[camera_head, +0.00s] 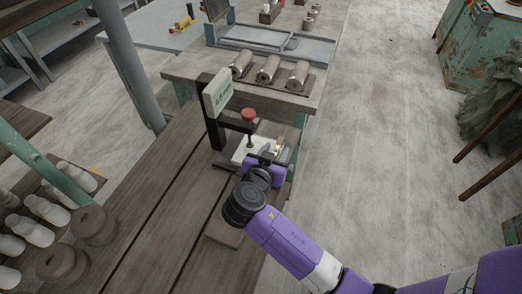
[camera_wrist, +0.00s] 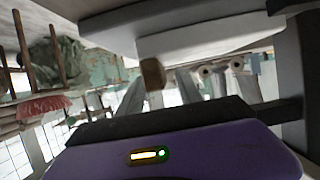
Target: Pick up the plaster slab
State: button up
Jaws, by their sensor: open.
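The plaster slab (camera_head: 243,150) is a flat white piece at the foot of a black upright stand, below a red knob. My gripper (camera_head: 268,153) is at the slab's right side in the head view and partly covers it. In the wrist view, a broad white edge, seemingly the slab (camera_wrist: 210,38), crosses the upper part. My open gripper (camera_wrist: 187,88) is just below that edge there, with nothing clearly between its fingers. Whether the fingers touch the slab cannot be told.
The black stand (camera_head: 213,125) carries a white sign (camera_head: 217,92) and a red knob (camera_head: 248,114) close to my gripper. Metal cylinders (camera_head: 267,69) lie behind on a board. Dark round discs (camera_head: 92,223) and white bottle-like pieces (camera_head: 45,208) are at left.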

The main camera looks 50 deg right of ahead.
jog(key=shift+w+d+f, duration=0.1)
jog(key=shift+d, duration=0.2)
grip_shut()
dwell(1.2)
